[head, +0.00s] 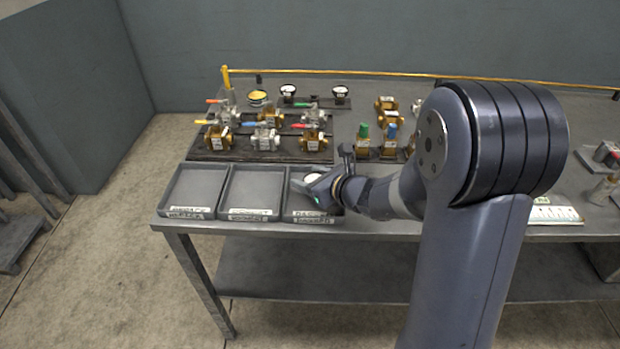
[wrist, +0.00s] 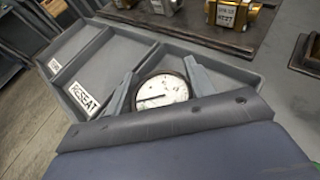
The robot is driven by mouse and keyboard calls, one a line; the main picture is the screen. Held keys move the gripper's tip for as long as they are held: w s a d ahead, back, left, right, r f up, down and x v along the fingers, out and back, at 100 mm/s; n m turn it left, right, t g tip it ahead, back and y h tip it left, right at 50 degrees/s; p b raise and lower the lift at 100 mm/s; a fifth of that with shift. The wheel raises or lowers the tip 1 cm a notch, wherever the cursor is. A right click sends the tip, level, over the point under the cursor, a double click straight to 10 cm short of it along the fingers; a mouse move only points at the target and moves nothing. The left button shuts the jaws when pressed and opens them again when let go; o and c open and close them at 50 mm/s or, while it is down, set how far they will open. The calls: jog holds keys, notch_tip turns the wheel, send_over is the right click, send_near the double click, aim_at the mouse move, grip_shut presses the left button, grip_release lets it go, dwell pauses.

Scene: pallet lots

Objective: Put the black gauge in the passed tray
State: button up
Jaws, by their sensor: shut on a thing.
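The black gauge (wrist: 162,92), with a dark rim and white dial, is between the two fingers of my gripper (wrist: 165,88) in the wrist view. My gripper is shut on it. In the head view my gripper (head: 318,186) is low over the right-hand of three grey trays (head: 300,213), and a bit of the white dial (head: 312,178) shows. The wrist view shows the gauge over or inside a grey tray; I cannot tell whether it touches the floor. The right tray's front label is partly covered and blurred. A label in the wrist view reads RESEAT (wrist: 86,92).
The left tray (head: 192,188) and middle tray (head: 252,188) look empty. Behind them a dark board (head: 200,155) holds several valves. A yellow gauge (head: 258,97) and two other dark gauges (head: 288,91) stand at the back. A yellow rail (head: 400,75) runs along the rear edge.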

jog(key=shift+f, duration=0.2)
jog(key=o, duration=1.1)
jog(key=shift+c, duration=0.2)
jog(key=shift+r, duration=0.15)
jog(key=shift+r, duration=0.2)
jog(key=p+v, duration=0.1)
jog(key=v, duration=1.1)
jog(key=shift+f, duration=0.1)
jog(key=x, duration=1.2)
jog(key=shift+b, duration=0.35)
jog(key=shift+r, duration=0.5)
